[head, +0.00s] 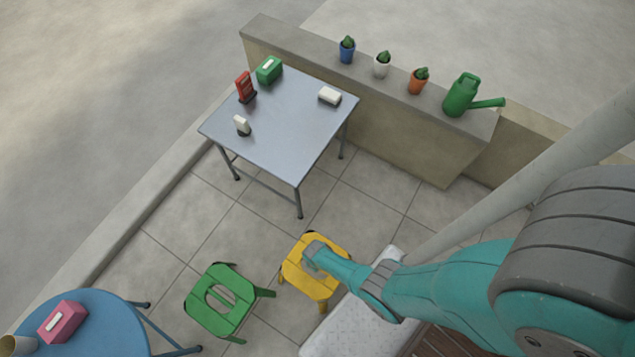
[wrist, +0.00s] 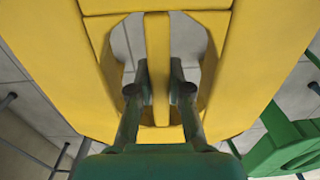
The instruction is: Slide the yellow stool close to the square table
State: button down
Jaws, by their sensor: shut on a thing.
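The yellow stool (head: 301,278) stands on the tiled floor in the lower middle of the head view. My gripper (head: 313,252) is over its seat. In the wrist view the stool's yellow seat (wrist: 100,80) fills most of the picture, with openings either side of a narrow centre bar. My gripper (wrist: 160,88) is shut on that bar, one finger in each opening. The square table (head: 290,125), with a grey-blue top and metal legs, stands up and left of the stool in the head view, with bare floor between them.
A green stool (head: 198,312) stands close left of the yellow one; it also shows in the wrist view (wrist: 280,148). A round blue table (head: 100,325) is at lower left. A low wall (head: 385,125) with pots and a watering can runs behind the square table.

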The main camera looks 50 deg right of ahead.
dwell(0.4)
jog(key=w+d, duration=0.2)
jog(key=d, duration=1)
dwell(0.8)
jog(key=shift+w, duration=0.1)
